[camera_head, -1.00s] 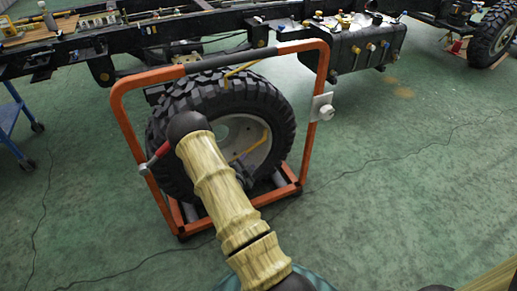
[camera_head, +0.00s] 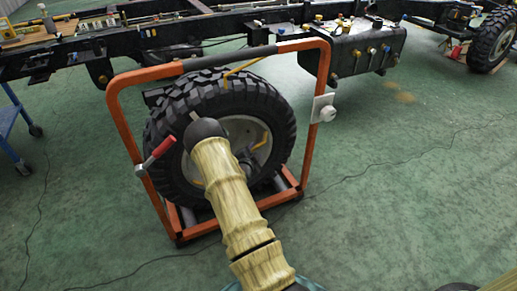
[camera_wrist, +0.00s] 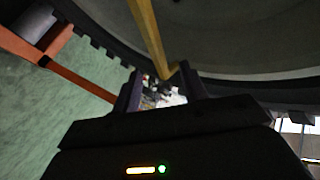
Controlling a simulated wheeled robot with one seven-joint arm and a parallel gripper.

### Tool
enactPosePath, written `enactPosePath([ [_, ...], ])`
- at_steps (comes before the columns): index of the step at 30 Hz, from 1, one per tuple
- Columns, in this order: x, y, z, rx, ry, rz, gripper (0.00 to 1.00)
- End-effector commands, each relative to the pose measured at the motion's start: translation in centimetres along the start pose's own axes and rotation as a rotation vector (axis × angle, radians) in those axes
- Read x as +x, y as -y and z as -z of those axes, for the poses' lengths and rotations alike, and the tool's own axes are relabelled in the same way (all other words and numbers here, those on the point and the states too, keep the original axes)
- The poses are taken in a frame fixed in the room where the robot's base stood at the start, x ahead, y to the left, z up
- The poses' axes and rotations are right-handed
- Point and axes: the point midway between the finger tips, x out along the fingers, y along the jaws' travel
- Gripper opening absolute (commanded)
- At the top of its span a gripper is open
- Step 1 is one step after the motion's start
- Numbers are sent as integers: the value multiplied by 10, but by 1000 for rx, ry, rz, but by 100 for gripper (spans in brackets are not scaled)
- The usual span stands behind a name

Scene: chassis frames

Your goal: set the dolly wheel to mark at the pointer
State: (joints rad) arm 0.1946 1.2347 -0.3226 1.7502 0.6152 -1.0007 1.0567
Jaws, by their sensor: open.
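The dolly wheel (camera_head: 272,105), a black knobby tyre on a pale rim, stands upright in an orange tube dolly frame (camera_head: 308,150). A bent yellow pointer (camera_head: 240,72) hangs from the frame's top bar over the tyre. A short yellow mark (camera_head: 263,141) shows on the rim's right side, just right of my arm. In the wrist view my gripper (camera_wrist: 158,88) is open, with no object clearly held. A yellow strip (camera_wrist: 147,35) runs down between its fingers; I cannot tell which yellow part it is.
A red-handled lever (camera_head: 160,150) sits on the frame's left post, and a white plate with a knob (camera_head: 323,110) on its right post. A black vehicle chassis (camera_head: 200,35) runs behind. A blue cart (camera_head: 15,125) stands left. Open green floor lies right, crossed by a thin cable.

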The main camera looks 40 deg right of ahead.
Motion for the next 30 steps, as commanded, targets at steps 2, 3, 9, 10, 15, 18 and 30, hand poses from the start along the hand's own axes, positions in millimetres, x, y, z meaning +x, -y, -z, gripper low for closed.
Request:
enactPosePath([
  [2,16,-2,-1,1,-2,2,43],
  [3,23,-2,-2,1,-2,2,43],
  [9,54,-2,-2,-1,-1,1,43],
  [10,58,-2,-2,0,-1,2,43],
  [15,69,-1,0,0,0,1,43],
  [18,69,1,-2,-1,2,2,43],
  [30,70,0,0,0,0,0,0],
])
